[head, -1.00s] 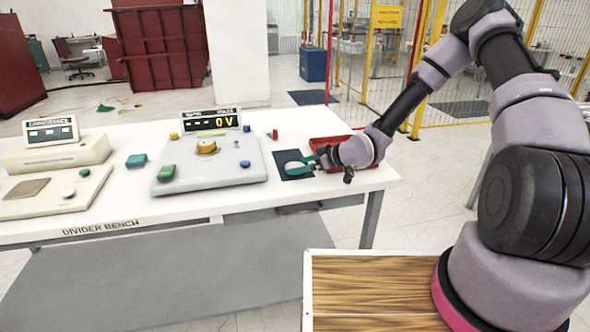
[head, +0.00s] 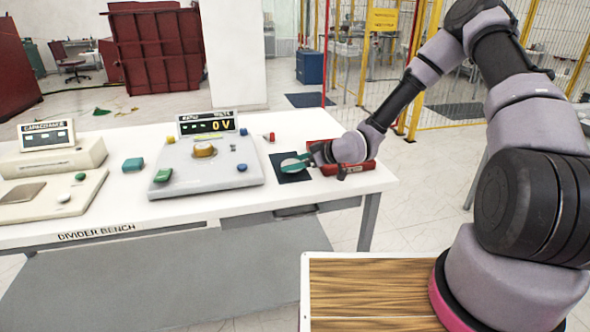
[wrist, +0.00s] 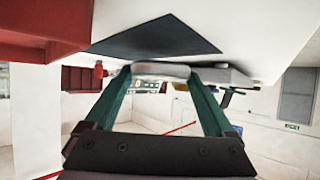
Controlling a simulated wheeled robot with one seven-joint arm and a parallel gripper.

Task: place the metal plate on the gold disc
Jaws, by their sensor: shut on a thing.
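The metal plate is a pale round disc (head: 290,162) at my fingertips, over the dark mat. It also shows in the wrist view (wrist: 161,71), edge-on between the tips of two green fingers. My gripper (head: 293,165) is shut on it, reaching in from the right, very low over the mat. I cannot tell whether the plate touches the mat. The gold disc (head: 204,149) sits on top of the grey console in the middle of the bench, left of my gripper. Nothing is seen on it.
The dark mat (head: 277,158) lies right of the console (head: 215,177). A red tray (head: 356,172) is beside my wrist at the bench's right. The console carries a "0 V" display (head: 208,123) behind the gold disc and coloured knobs. A small red item (head: 269,137) stands behind the mat.

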